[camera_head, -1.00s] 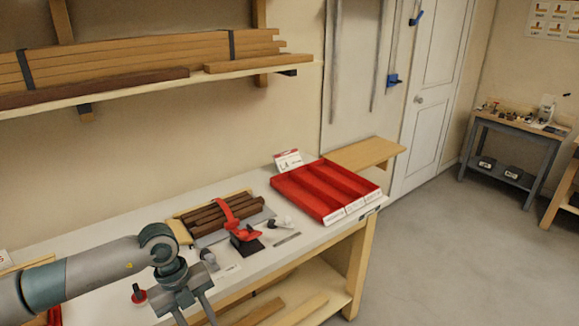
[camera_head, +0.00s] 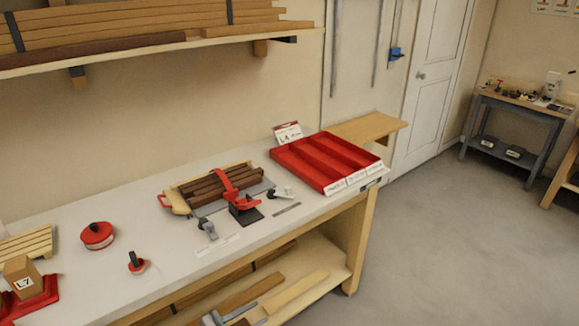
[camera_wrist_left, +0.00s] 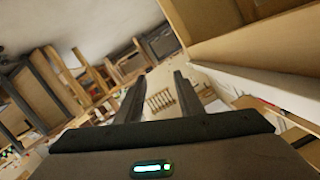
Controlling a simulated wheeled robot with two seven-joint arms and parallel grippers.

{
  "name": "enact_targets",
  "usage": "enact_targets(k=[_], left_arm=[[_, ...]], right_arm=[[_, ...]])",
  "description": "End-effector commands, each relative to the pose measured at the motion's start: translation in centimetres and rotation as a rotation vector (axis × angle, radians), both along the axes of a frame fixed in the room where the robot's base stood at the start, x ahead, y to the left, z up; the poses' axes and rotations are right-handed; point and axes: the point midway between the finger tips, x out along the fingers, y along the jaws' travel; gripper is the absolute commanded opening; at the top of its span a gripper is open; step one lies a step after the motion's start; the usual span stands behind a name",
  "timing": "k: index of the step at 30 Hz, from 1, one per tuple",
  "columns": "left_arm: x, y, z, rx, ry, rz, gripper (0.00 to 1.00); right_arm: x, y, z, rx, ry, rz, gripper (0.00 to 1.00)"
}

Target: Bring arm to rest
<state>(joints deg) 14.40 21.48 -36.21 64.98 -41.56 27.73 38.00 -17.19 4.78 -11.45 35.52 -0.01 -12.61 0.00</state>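My left gripper (camera_head: 230,314) shows only at the bottom edge of the head view, low in front of the workbench (camera_head: 75,210). Its two grey fingers also show in the left wrist view (camera_wrist_left: 158,88). They stand apart with nothing held between them. Most of my left arm is outside the head view. My right gripper is in neither view.
The bench holds a red divided tray (camera_head: 325,160), dark wood strips (camera_head: 208,188) with a red clamp, a red round tape (camera_head: 97,235) and a boxed item (camera_head: 22,275). Planks lie on the lower shelf (camera_head: 350,265). The floor (camera_head: 470,250) to the right is clear.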

Motion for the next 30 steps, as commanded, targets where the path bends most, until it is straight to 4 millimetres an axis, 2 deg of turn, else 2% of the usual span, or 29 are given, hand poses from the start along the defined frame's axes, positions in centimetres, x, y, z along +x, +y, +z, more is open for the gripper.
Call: enact_targets(k=[1,3,8,12,14,20,21,26,30], left_arm=[[-0.8,1.1,-3.1,-0.001,0.047,0.071,0.34],[-1.9,2.9,-6.6,0.01,0.102,0.161,0.34],[-5.6,6.3,-14.1,0.045,0.234,0.334,0.34],[-10.1,9.0,-20.1,0.086,0.356,0.458,0.34],[-12.3,10.0,-22.5,0.107,0.41,0.505,0.34],[-20.6,12.7,-29.7,0.175,0.593,0.637,0.34],[-22.4,13.1,-31.0,0.19,0.63,0.659,0.34],[-30.2,14.4,-35.6,0.247,0.783,0.736,0.34],[-37.5,15.1,-38.8,0.297,0.92,0.79,0.34]], right_arm=[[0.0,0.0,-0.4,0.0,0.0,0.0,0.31],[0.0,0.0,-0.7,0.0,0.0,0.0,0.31],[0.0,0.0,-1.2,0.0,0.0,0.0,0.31],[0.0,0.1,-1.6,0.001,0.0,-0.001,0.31],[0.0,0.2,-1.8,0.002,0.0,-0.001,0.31],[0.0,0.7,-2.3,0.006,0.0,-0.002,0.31],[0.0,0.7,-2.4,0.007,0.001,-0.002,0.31],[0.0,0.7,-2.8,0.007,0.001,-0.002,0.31],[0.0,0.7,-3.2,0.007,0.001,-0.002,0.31]])
